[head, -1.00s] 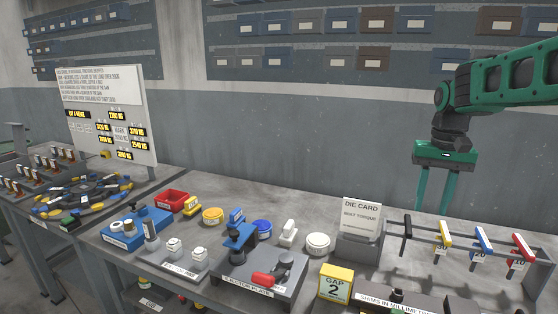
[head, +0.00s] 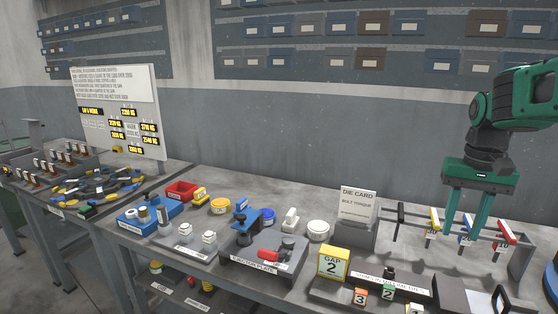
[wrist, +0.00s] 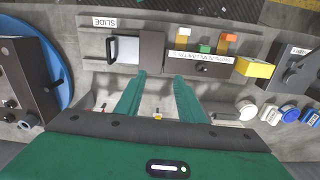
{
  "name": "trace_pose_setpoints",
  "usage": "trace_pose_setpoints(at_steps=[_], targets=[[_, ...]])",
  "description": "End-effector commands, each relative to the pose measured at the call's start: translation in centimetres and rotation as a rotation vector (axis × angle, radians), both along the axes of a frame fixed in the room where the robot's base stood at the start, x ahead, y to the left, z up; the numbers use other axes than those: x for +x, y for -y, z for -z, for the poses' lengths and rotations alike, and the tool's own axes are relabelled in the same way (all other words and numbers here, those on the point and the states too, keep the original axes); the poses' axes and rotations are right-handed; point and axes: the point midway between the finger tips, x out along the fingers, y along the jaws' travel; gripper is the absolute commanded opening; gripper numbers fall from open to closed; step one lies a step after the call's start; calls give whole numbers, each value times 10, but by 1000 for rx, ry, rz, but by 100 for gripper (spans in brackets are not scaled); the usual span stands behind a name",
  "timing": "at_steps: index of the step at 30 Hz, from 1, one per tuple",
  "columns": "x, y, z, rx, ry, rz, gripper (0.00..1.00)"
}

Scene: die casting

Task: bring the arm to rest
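My gripper (head: 465,222) is green and hangs pointing down at the right of the head view. Its two fingers are apart with nothing between them, so it is open and empty. It is in front of, or over, the rack with hanging coloured tags; the exact gap cannot be told. In the wrist view my gripper (wrist: 160,95) also shows two spread fingers over the grey bench.
The die card stand (head: 358,212) is left of my gripper. The yellow gap block (head: 333,263), the ejector plate (head: 262,258) and the shim tray (head: 385,280) are nearer the front. A notice board (head: 120,115) stands at left.

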Motion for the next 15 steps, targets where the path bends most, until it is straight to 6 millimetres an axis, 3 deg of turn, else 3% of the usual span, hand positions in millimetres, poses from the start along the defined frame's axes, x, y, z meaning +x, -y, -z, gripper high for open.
trace_pose_setpoints(at_steps=[5,12,15], targets=[[-56,8,12,-1,0,32,35],[-162,11,52,9,-2,83,35],[-194,7,69,15,-4,93,35]])
